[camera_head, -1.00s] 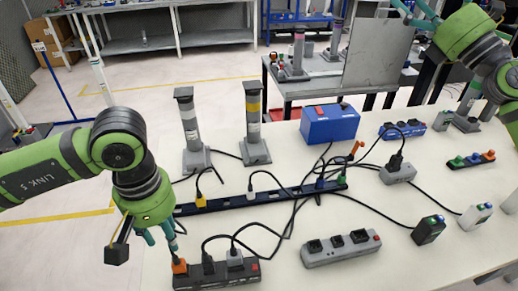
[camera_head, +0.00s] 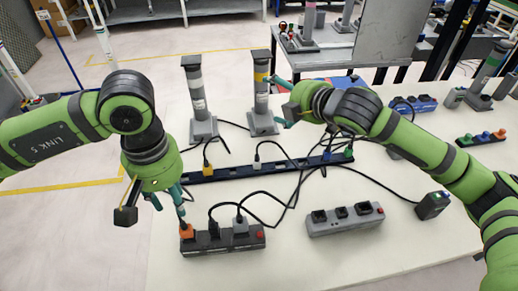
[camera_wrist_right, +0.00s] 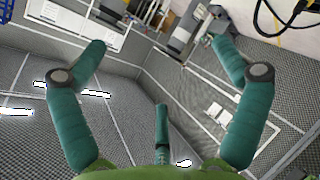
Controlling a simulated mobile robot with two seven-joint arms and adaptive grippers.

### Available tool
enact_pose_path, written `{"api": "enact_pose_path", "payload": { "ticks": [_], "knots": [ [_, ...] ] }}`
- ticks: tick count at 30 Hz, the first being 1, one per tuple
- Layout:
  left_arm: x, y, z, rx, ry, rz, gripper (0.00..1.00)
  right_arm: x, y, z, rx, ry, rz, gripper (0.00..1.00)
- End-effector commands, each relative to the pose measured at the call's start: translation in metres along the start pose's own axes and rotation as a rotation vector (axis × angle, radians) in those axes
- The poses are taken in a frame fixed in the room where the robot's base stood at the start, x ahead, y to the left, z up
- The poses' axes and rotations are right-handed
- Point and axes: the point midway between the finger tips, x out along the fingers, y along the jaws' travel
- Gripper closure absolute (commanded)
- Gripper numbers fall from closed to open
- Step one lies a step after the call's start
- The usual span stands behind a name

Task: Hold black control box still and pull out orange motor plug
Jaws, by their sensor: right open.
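A black box (camera_head: 235,244) with several plugs and a red switch lies at the front of the white table in the head view. An orange plug (camera_head: 187,232) stands at its left end. My left gripper (camera_head: 172,208) points down just above this plug, one teal finger reaching close to it; whether the fingers close on it cannot be told. My right gripper (camera_head: 281,103) is open and empty, its fingers pointing left near the grey posts, well behind the black box. The right wrist view shows its spread fingers (camera_wrist_right: 160,70) with nothing between them.
A long dark strip (camera_head: 225,172) with coloured plugs lies behind the box, with black cables looping between. A grey power strip (camera_head: 345,219) lies to its right. Two posts (camera_head: 198,100) (camera_head: 262,95) stand at the back left.

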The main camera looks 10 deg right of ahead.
Motion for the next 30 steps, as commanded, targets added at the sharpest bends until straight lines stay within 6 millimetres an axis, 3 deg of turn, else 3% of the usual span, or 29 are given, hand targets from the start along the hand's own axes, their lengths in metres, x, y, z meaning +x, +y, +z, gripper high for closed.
{"api": "enact_pose_path", "payload": {
  "ticks": [1, 6, 9, 12, 15, 20, 30],
  "knots": [
    [0.000, 0.000, 0.000, 0.000, 0.000, 0.000, 0.61, 0.004, -0.030, -0.007, 0.039, -0.001, -0.100, 0.03],
    [0.000, 0.000, 0.000, 0.000, 0.000, 0.000, 0.61, -0.003, -0.128, -0.027, 0.136, -0.032, -0.447, 0.03],
    [0.000, 0.000, 0.000, 0.000, 0.000, 0.000, 0.61, -0.019, -0.177, -0.038, 0.164, -0.058, -0.637, 0.03],
    [0.000, 0.000, 0.000, 0.000, 0.000, 0.000, 0.61, -0.037, -0.215, -0.045, 0.177, -0.084, -0.794, 0.03],
    [0.000, 0.000, 0.000, 0.000, 0.000, 0.000, 0.61, -0.054, -0.240, -0.050, 0.178, -0.104, -0.910, 0.03],
    [0.000, 0.000, 0.000, 0.000, 0.000, 0.000, 0.61, -0.068, -0.260, -0.054, 0.177, -0.122, -1.003, 0.03],
    [0.000, 0.000, 0.000, 0.000, 0.000, 0.000, 0.61, -0.048, -0.298, -0.053, 0.180, -0.125, -1.016, 0.03]
  ]
}}
